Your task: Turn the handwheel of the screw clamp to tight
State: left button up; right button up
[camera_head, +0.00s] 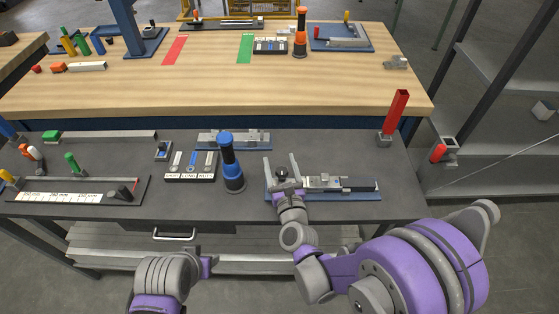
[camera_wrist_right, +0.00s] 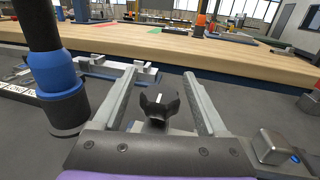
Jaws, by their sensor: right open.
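The screw clamp (camera_head: 345,186) lies on a blue base plate (camera_head: 365,196) at the right of the dark front bench. Its dark handwheel (camera_head: 281,173) is at the clamp's left end. My right gripper (camera_head: 281,160) is open, with one finger on each side of the handwheel. In the right wrist view, the black lobed handwheel (camera_wrist_right: 160,108) stands between the two spread fingers of the gripper (camera_wrist_right: 160,76), with a gap on both sides. A small white mark shows on it. My left gripper is outside the picture; only part of that arm shows at the bottom.
A blue bottle-shaped tool (camera_head: 231,165) stands close left of my right gripper. A red post (camera_head: 396,112) stands at the back right. The bench is clear between clamp and post.

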jog(key=shift+w, duration=0.3)
grip_shut()
dwell(0.3)
